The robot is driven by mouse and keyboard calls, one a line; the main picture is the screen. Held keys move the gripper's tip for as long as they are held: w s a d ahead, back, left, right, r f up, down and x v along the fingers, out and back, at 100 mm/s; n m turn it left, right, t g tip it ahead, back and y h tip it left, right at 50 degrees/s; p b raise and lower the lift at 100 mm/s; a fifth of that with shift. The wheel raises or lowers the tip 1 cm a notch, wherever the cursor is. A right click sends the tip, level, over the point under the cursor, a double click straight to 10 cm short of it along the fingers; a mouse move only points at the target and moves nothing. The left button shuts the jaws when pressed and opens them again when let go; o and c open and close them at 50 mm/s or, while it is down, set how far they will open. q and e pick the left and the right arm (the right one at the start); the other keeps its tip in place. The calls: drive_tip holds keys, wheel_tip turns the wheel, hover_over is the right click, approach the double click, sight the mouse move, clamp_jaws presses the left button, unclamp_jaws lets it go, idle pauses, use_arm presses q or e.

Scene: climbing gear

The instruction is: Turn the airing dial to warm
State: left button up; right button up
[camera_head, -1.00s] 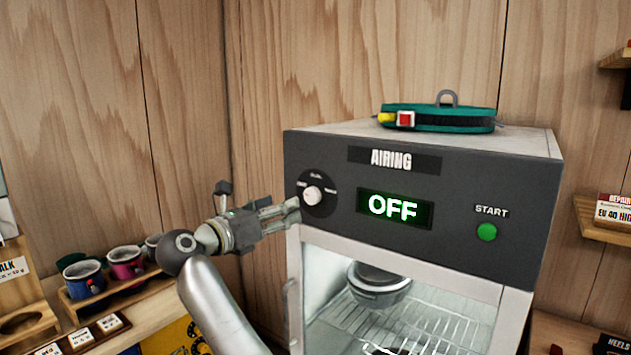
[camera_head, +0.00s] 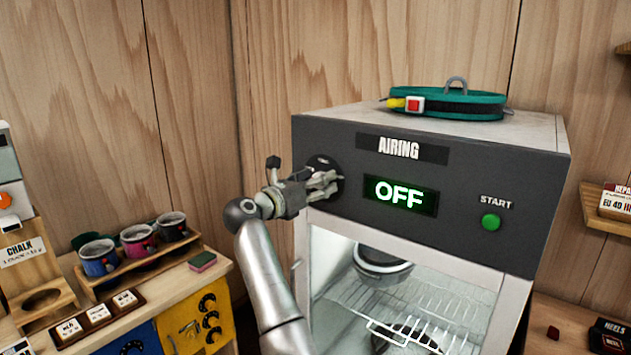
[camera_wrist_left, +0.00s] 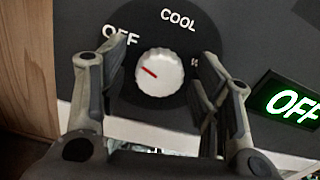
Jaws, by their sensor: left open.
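The airing dial (camera_wrist_left: 160,73) is a white ridged knob with a red pointer line on a round black plate on the cabinet front. In the left wrist view its red line points up and left, toward the OFF mark. COOL is printed above; the mark at the right is mostly hidden by a finger. My left gripper (camera_wrist_left: 160,92) is open, with its fingers on either side of the dial; I cannot tell whether they touch it. In the head view my left gripper (camera_head: 325,184) covers the dial. The display (camera_head: 400,195) reads OFF in green. My right gripper is not in view.
A green START button (camera_head: 491,222) is at the cabinet's right. A green strap (camera_head: 460,104) lies on top of the cabinet. Below the panel, a wire rack (camera_head: 420,305) shows inside. Several mugs (camera_head: 137,240) stand on a wooden rack at the left.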

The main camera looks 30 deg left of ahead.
use_arm(q)
drive_tip(key=c, duration=1)
drive_tip(key=shift+m, duration=0.4)
drive_tip(key=shift+f+m+b, duration=0.15)
drive_tip(key=shift+m+b, duration=1.15)
drive_tip(key=shift+m, duration=5.5)
drive_tip(key=shift+f+m+b, duration=0.1)
drive_tip(key=shift+m+b, duration=1.15)
drive_tip(key=shift+m, duration=5.55)
drive_tip(key=shift+d, duration=0.1)
drive_tip(key=shift+c, duration=0.2)
